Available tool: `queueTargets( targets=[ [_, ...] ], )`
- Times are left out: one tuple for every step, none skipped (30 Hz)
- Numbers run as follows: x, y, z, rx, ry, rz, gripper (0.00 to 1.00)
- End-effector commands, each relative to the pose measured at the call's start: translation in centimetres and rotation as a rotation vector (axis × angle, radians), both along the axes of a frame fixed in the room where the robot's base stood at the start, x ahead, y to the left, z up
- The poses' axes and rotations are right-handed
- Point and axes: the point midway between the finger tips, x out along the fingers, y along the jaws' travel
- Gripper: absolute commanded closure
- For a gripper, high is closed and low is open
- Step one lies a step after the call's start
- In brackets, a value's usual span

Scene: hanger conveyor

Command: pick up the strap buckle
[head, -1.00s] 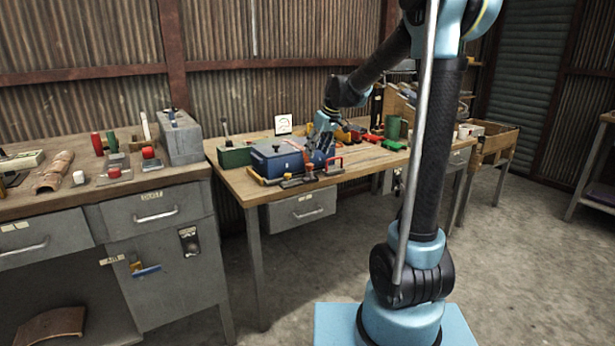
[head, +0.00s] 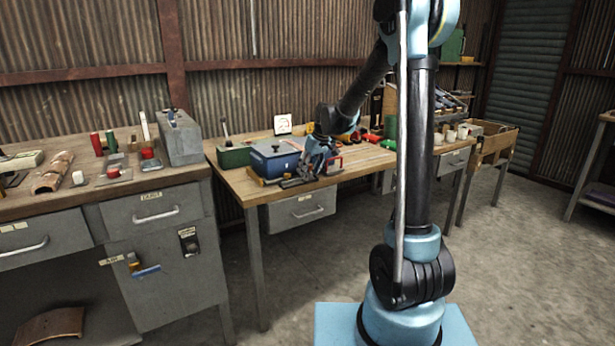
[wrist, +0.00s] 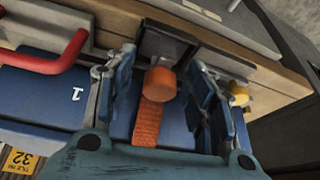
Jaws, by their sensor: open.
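The strap buckle (wrist: 160,83) appears to be the rounded orange piece in the wrist view, with a ribbed orange strap (wrist: 147,124) running from it toward my gripper. It is in front of a dark metal bracket (wrist: 165,46). My gripper (wrist: 155,78) is open, with one blue finger on each side of the orange piece and visible gaps on both sides. In the head view my gripper (head: 314,172) is low over the front of the wooden bench, beside the blue box (head: 272,160). The buckle is too small or hidden to make out there.
A green box (head: 233,157) stands left of the blue box. The bench's front edge (head: 300,191) is close.

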Motion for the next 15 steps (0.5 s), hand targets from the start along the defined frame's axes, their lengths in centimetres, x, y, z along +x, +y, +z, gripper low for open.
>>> queueTargets(
  targets=[
    [0.01,0.03,-0.07,0.0,0.0,0.0,0.51],
    [0.01,0.03,-0.09,0.0,0.0,0.0,0.51],
    [0.01,0.02,-0.08,0.0,0.0,0.0,0.51],
    [0.01,0.02,-0.08,0.0,0.0,0.0,0.51],
    [0.0,0.02,-0.07,0.0,0.0,0.0,0.51],
    [0.0,0.03,-0.07,0.0,0.0,0.0,0.51],
    [0.0,0.03,-0.06,0.0,0.0,0.0,0.55],
    [0.0,0.03,-0.06,0.0,0.0,0.0,0.62],
    [0.0,0.03,-0.06,0.0,0.0,0.0,0.71],
    [-0.01,0.02,-0.05,0.0,0.0,0.0,0.78],
    [-0.01,0.02,-0.05,0.0,0.0,0.0,0.85],
    [0.0,0.03,-0.05,0.0,0.0,0.0,0.94],
    [0.0,0.03,-0.05,0.0,0.0,0.0,1.0],
    [-0.01,0.02,-0.05,0.0,0.0,0.0,1.0],
    [0.0,0.03,-0.04,0.0,0.0,0.0,1.0]
  ],
)
